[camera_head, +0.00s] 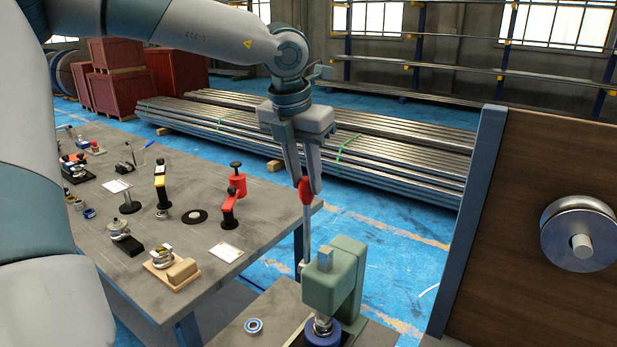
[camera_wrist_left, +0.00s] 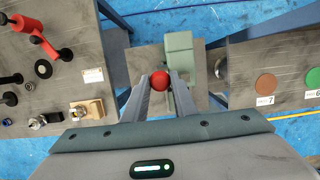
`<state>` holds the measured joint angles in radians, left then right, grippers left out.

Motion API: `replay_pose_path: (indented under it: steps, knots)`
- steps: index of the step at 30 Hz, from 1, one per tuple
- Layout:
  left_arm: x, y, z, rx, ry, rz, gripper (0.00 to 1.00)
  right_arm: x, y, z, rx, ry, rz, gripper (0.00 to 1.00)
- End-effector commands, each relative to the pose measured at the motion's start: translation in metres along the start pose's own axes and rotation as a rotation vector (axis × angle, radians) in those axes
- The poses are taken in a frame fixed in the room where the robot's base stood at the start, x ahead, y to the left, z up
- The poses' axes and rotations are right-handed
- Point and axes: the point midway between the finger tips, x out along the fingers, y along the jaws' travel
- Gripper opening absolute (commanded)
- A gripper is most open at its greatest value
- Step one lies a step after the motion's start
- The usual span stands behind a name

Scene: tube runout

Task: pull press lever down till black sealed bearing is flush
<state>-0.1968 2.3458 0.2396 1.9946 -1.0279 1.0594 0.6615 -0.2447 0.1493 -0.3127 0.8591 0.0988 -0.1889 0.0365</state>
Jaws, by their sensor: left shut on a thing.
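The press (camera_head: 335,280) is a green frame standing on a small grey table at the lower middle of the head view. Its lever (camera_head: 307,228) is a grey rod standing nearly upright with a red knob (camera_head: 306,190) on top. My left gripper (camera_head: 309,188) points down and is shut on the red knob. The knob also shows between the fingers in the left wrist view (camera_wrist_left: 159,80). Under the press ram sits a blue round part (camera_head: 323,333), cut by the frame's lower edge. I cannot make out a black sealed bearing there. My right gripper is not in view.
A blue-ringed bearing (camera_head: 254,326) lies on the press table, left of the press. A grey workbench (camera_head: 135,225) with several small fixtures stands at left. A brown board (camera_head: 530,220) with a metal wheel (camera_head: 580,233) stands at right. Steel tubes lie behind on the floor.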

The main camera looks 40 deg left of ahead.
Motion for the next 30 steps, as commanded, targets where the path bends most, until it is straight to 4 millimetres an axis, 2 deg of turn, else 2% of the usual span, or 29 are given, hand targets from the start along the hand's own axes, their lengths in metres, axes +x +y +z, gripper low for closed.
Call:
replay_pose_path:
  steps: [3,4,6,17,30]
  knots:
    - [0.001,0.0,-0.001,-0.001,0.005,-0.001,0.12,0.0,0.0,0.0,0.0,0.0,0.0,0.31]
    - [0.001,0.0,-0.001,-0.001,0.005,-0.001,0.3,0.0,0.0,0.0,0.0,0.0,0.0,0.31]
    - [0.001,0.0,-0.001,-0.001,0.005,-0.001,0.45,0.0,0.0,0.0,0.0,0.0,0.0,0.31]
    - [-0.002,0.0,0.001,0.0,0.0,0.0,0.45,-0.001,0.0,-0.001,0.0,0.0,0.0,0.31]
    - [-0.034,0.0,0.009,0.0,-0.001,0.001,0.45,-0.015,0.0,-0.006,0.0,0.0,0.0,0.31]
